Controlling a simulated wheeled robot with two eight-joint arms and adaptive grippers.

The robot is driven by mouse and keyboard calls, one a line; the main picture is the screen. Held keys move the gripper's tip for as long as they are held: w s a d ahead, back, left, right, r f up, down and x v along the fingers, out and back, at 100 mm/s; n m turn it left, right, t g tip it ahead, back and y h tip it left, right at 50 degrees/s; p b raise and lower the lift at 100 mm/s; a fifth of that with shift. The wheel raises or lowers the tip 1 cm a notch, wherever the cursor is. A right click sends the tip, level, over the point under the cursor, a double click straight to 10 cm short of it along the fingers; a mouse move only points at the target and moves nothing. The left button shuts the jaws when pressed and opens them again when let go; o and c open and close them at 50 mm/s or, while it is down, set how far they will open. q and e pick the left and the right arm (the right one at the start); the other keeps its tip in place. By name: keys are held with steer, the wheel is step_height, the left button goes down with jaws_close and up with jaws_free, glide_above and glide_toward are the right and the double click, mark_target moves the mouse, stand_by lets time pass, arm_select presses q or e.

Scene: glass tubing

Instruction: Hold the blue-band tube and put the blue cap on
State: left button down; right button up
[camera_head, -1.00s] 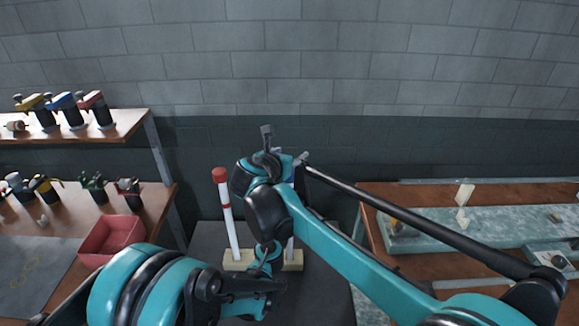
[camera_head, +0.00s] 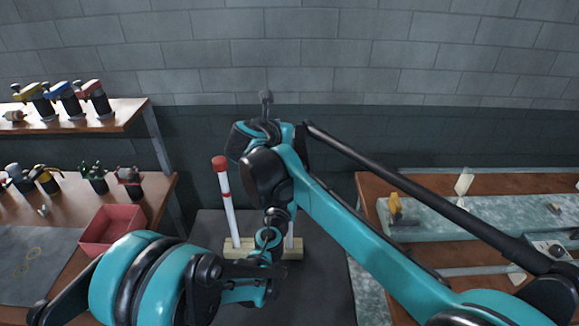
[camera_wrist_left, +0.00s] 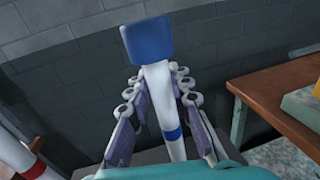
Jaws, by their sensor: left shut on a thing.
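In the left wrist view, my left gripper (camera_wrist_left: 152,115) is shut on the white blue-band tube (camera_wrist_left: 158,95), one finger on each side. The tube stands nearly upright, with its blue band (camera_wrist_left: 172,134) low down. The blue cap (camera_wrist_left: 148,41) is at the tube's top end; I cannot tell how far it is seated. A short white piece (camera_head: 290,242) shows above the pale stand (camera_head: 235,252). My right gripper cannot be made out in either view.
A red-capped tube (camera_head: 227,205) stands in the stand's left part; it also shows in the left wrist view (camera_wrist_left: 22,150). A red bin (camera_head: 112,226) and a shelf (camera_head: 130,112) with several tools are left. A bench (camera_head: 440,207) with loose parts is right.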

stand_by(0.3)
arm_select(q)
steer(key=c, duration=1.3)
jaws_free()
